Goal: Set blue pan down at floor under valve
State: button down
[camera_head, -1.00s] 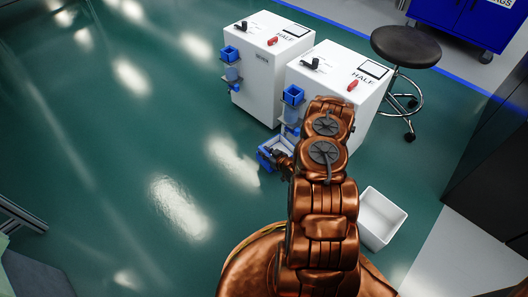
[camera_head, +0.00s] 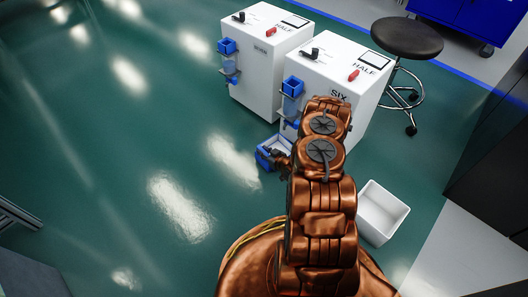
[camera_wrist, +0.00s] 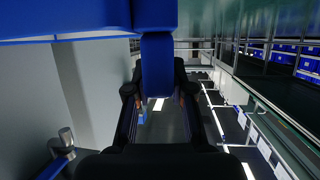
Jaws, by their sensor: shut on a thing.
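The blue pan (camera_head: 264,157) is an open-topped blue box, low beside the near white cabinet in the head view. My gripper (camera_head: 283,158) is at its right side, partly hidden by my arm. In the wrist view the pan's blue body (camera_wrist: 80,20) fills the top edge, and my gripper (camera_wrist: 159,100) is shut on its blue tab. A blue holder with a clear tube (camera_head: 292,88) is on the near cabinet's left face, above the pan. The valve cannot be made out for certain. Whether the pan touches the floor (camera_head: 120,190) cannot be told.
The near white cabinet (camera_head: 340,75) stands right behind the pan, with a second white cabinet (camera_head: 262,50) to its left. A white bin (camera_head: 381,212) is right of my arm. A stool (camera_head: 407,38) stands behind. The green floor to the left is clear.

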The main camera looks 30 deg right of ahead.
jog(key=shift+f, duration=0.5)
jog(key=c, duration=0.9)
grip_release()
jog(key=shift+c, duration=0.2)
jog(key=shift+o, duration=0.2)
jog(key=o, duration=0.9)
jog(key=shift+r+p, duration=2.75)
jog(key=shift+r, duration=0.25)
